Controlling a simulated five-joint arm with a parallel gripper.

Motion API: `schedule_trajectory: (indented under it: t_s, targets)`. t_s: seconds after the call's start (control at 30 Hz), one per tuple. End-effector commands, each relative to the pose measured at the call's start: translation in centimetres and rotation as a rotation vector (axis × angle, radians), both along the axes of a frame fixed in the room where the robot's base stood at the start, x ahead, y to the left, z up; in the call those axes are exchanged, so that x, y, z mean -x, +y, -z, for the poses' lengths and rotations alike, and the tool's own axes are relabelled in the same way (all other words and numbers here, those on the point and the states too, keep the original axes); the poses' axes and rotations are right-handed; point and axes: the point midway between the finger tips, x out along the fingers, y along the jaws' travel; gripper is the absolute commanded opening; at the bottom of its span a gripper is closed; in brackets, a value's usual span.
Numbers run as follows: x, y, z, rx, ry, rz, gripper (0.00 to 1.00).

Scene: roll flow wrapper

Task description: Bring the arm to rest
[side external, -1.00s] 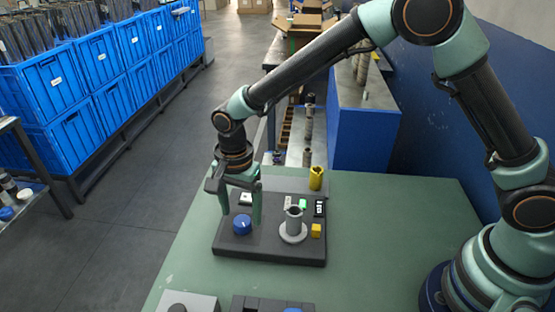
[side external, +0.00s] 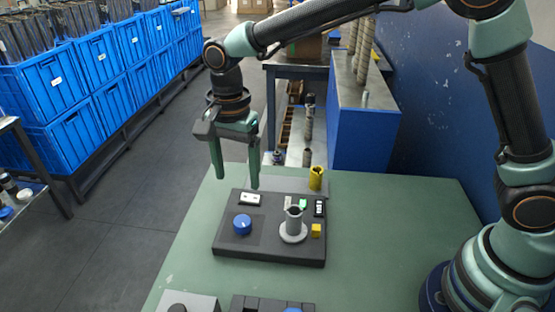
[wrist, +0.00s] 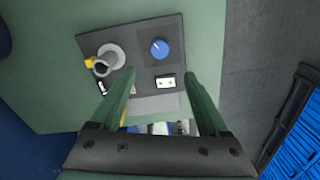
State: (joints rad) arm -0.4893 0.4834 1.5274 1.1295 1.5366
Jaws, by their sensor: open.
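My gripper (side external: 236,184) is open and empty. It hangs pointing down in the air above the far left part of the dark control panel (side external: 268,254), apart from it. In the wrist view its two fingers (wrist: 160,92) spread wide with nothing between them. The panel carries a blue knob (side external: 242,224) at its left, a grey cylinder on a round base (side external: 293,228), a white switch plate (side external: 250,199) and a small yellow block (side external: 316,230). In the wrist view the blue knob (wrist: 159,48) and the switch plate (wrist: 165,81) lie beyond the fingertips.
The panel lies on a green table (side external: 400,240) with free room to its right. A yellow cup (side external: 316,178) stands at the panel's far edge. More dark boxes (side external: 262,305) sit at the near edge. A blue cabinet (side external: 362,140) and blue crates (side external: 50,95) stand beyond.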

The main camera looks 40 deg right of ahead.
Motion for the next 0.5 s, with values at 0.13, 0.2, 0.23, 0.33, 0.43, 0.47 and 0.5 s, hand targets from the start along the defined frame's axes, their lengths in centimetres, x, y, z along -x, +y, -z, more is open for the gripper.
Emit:
schedule_trajectory:
  t_s: [0.13,0.2,0.23,0.33,0.43,0.47,0.5]
  targets:
    - [0.1,-1.5,-1.4,-0.012,-0.027,-0.048,0.78]
    - [0.3,-3.0,-2.7,-0.021,-0.053,-0.103,0.78]
    - [0.5,-3.8,-3.4,-0.025,-0.068,-0.130,0.78]
    - [1.3,-6.6,-5.4,-0.030,-0.121,-0.239,0.78]
    - [2.5,-9.4,-7.1,-0.024,-0.177,-0.351,0.78]
    - [2.9,-10.2,-7.5,-0.020,-0.193,-0.384,0.78]
    - [3.5,-11.2,-8.0,-0.012,-0.216,-0.428,0.78]
